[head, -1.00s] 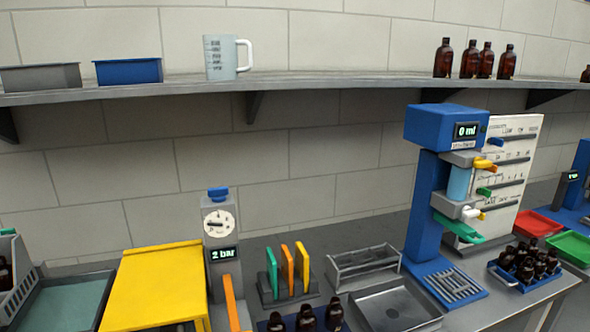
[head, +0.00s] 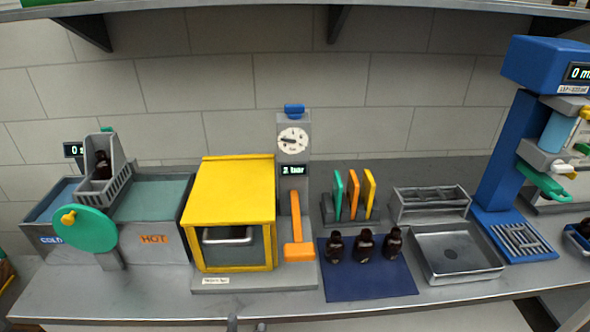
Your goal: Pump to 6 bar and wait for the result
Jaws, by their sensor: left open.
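The pressure station stands at the middle of the bench. Its grey column (head: 293,222) carries a round dial gauge (head: 293,140) with a blue knob (head: 294,110) on top, and a display (head: 292,170) that reads 2 bar. An orange pump lever (head: 297,225) stands upright in front of the column. To its left is a yellow chamber (head: 232,185) with a dark front window and a metal tray (head: 228,235) behind it. Only the tips of my left gripper (head: 247,326) show at the bottom edge, open and apart from the lever. My right gripper is not in view.
Left are hot and cold baths with a basket (head: 105,172) and a green wheel (head: 82,235). Right are a blue mat (head: 370,284) with three amber bottles, colored paddles (head: 354,195), a grey rack (head: 431,205), a steel tray (head: 456,252) and a blue dispenser (head: 512,150).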

